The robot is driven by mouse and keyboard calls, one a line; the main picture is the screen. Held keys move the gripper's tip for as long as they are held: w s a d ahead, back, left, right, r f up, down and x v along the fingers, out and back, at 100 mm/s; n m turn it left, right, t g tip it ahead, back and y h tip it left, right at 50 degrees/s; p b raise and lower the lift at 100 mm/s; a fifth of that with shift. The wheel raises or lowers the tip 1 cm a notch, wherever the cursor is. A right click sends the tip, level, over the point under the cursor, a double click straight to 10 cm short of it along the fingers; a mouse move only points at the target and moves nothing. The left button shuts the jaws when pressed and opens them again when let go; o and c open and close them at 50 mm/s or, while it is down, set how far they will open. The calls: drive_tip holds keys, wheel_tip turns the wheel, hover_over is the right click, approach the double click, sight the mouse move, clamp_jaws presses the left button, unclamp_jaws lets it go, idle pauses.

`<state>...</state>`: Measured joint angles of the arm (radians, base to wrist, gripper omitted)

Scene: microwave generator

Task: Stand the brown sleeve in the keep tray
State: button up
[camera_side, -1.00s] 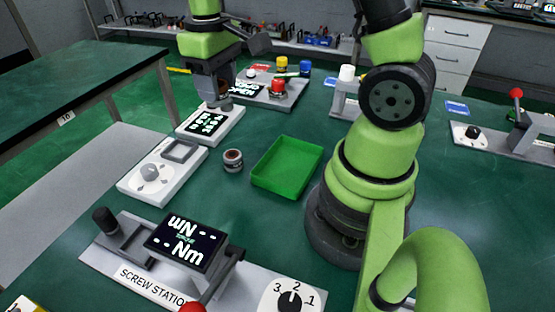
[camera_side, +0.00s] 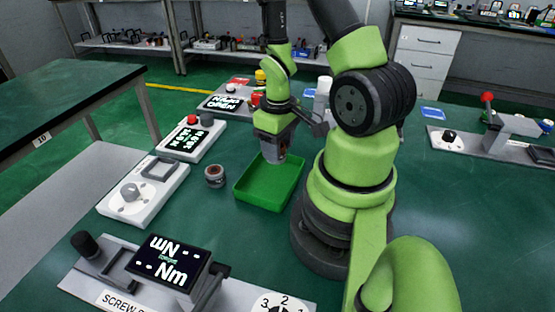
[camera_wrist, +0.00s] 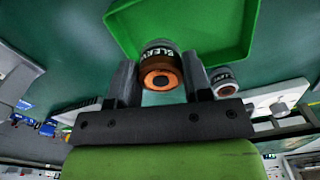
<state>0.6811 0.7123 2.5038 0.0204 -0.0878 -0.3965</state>
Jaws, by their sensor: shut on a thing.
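The brown sleeve (camera_wrist: 161,68) has a dark, lettered band and an open end facing the wrist camera. My gripper (camera_wrist: 160,74) is shut on it, with one finger on each side. In the side view my gripper (camera_side: 280,152) points down over the far part of the green keep tray (camera_side: 262,196). The tray also shows beyond the sleeve in the wrist view (camera_wrist: 215,22). The tray looks empty where I can see it. I cannot tell whether the sleeve's lower end touches the tray floor. My gripper mostly hides the sleeve in the side view.
A white dial unit (camera_side: 140,195), a display box (camera_side: 188,139) and the screw station (camera_side: 160,265) lie further left and in front. A red button (camera_side: 256,99) is behind.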

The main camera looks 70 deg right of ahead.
drive_tip(key=shift+f, duration=1.95)
drive_tip(key=shift+f, duration=0.1)
drive_tip(key=o, duration=0.8)
drive_tip(key=shift+o, duration=0.2)
wheel_tip(320, 180, up, 12)
drive_tip(key=shift+r, duration=0.1)
drive_tip(key=a+r+m+t+y, duration=0.1)
drive_tip(key=a+r+t, duration=0.6)
drive_tip(key=a+r, duration=0.8)
wheel_tip(320, 180, up, 2)
drive_tip(key=shift+s+r+y, duration=0.1)
drive_tip(key=shift+s+y, duration=0.35)
drive_tip(key=shift+y, duration=0.05)
